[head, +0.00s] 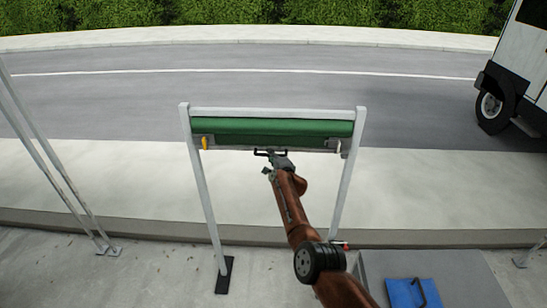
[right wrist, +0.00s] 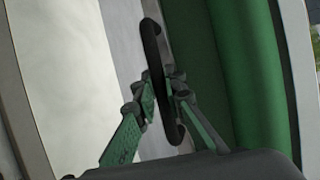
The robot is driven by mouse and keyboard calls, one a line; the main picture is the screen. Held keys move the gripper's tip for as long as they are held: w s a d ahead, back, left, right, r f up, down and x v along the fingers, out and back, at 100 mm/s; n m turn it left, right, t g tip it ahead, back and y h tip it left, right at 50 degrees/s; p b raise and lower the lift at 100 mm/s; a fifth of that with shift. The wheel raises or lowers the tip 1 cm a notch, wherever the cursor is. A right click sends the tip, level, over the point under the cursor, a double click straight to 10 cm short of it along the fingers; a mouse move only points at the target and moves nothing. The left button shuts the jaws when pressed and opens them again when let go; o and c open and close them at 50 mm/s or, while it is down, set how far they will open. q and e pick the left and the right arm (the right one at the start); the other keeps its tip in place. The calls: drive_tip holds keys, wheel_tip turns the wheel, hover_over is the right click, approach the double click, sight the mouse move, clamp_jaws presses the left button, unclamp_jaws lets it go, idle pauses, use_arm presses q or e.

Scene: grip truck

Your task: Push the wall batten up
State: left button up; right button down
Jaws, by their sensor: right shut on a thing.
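The wall batten (head: 275,131) is a long green roll on a pale bar, lying level between two grey posts near the top of a frame. A black handle (head: 262,152) hangs under its middle. My right gripper (head: 277,158) reaches up from below to this handle. In the right wrist view, the fingers of my right gripper (right wrist: 164,90) close around the black handle (right wrist: 151,45), with the green batten (right wrist: 237,70) beside them on the right. My left gripper is in neither view.
The frame's left post (head: 203,200) stands on a black foot (head: 225,276). A yellow tag (head: 205,143) hangs at the batten's left end. A grey box (head: 445,265) with a blue item (head: 413,293) is at lower right. A truck (head: 515,75) stands on the road at upper right.

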drive_tip(key=c, duration=2.2)
unclamp_jaws()
drive_tip(key=shift+w+r, duration=0.15)
drive_tip(key=shift+r, duration=0.4)
drive_tip(key=shift+o, duration=1.2)
drive_tip(key=shift+a+f, duration=0.1)
drive_tip(key=shift+f, duration=0.15)
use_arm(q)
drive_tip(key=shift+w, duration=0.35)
use_arm(e)
drive_tip(key=v, duration=0.7)
drive_tip(key=shift+s, duration=0.35)
